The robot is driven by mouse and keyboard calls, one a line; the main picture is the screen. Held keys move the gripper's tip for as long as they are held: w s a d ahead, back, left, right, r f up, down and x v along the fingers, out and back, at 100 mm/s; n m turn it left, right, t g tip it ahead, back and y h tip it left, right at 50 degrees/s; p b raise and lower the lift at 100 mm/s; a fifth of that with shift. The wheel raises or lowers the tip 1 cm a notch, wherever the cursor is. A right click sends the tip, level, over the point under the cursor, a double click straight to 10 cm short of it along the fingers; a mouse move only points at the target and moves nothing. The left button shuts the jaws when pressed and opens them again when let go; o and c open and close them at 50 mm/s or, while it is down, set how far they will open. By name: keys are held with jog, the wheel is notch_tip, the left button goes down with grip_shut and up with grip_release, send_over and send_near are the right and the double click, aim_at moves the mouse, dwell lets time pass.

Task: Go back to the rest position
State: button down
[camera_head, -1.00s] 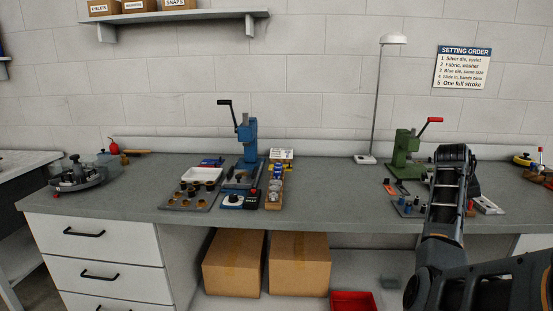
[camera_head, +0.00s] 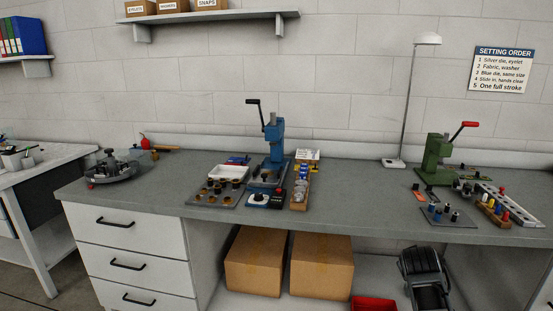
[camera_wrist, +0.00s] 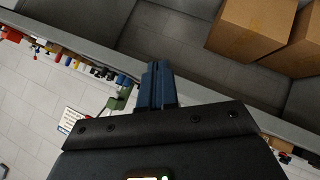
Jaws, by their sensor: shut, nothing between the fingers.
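My gripper (camera_wrist: 158,86) shows in the wrist view with its two blue fingers together and nothing between them. It is in front of the workbench, whose edge runs diagonally across that tilted view. Nothing touches the fingertips as far as I can see. In the head view I cannot make out the gripper. The workbench (camera_head: 345,190) stands ahead with its tools on top.
The blue press (camera_head: 274,145) and green press (camera_head: 437,160) stand on the bench. A lamp (camera_head: 408,100) rises between them. Cardboard boxes (camera_head: 255,265) sit below the bench, beside a red bin (camera_head: 373,304). The bench middle is clear.

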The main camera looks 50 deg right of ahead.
jog(key=w+a+f+n+t+y, duration=0.1)
jog(key=a+n+t, duration=0.25)
jog(key=a, duration=1.15)
jog(key=w+a+f+n+t+y, duration=0.25)
jog(key=a+t, duration=0.25)
jog(key=a, duration=1)
jog(key=s+a+r+n+t+y, duration=0.1)
jog(key=s+a+r+t+y, duration=0.1)
jog(key=s+a+r, duration=0.4)
jog(key=s+a+r+n+t+y, duration=0.1)
jog(key=s+a+r+t+y, duration=0.2)
jog(key=s+a+r, duration=0.4)
jog(key=a+r+y, duration=0.1)
jog(key=a+r, duration=0.2)
jog(key=a, duration=0.4)
jog(key=shift+s+a+n+t+y, duration=0.2)
jog(key=shift+s+n+t+y, duration=0.1)
jog(key=shift+n+t+y, duration=0.1)
